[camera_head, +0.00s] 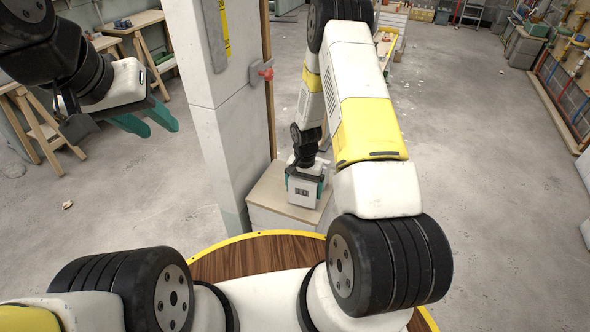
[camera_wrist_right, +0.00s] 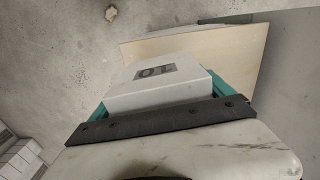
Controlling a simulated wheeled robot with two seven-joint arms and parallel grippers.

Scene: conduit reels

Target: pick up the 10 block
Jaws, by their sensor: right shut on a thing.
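The 10 block (camera_head: 302,192) is a white-grey box with a dark label reading 10. My right gripper (camera_head: 306,184) points down over it, with a teal finger on each side, shut on the block. In the right wrist view the block (camera_wrist_right: 150,92) sits between the teal fingers (camera_wrist_right: 160,98), its label facing up in the picture. The block is at the top of a pale stand (camera_head: 266,192); I cannot tell whether it touches the top. My left gripper (camera_head: 148,118) is at the upper left, its teal fingers apart and empty, far from the block.
A tall pale pillar (camera_head: 205,120) stands just left of the stand, with a red-handled fitting (camera_head: 264,74) on its edge. Wooden workbenches (camera_head: 135,25) are at the upper left. Pipes line the wall at the right. Concrete floor (camera_head: 500,180) at the right is mostly clear.

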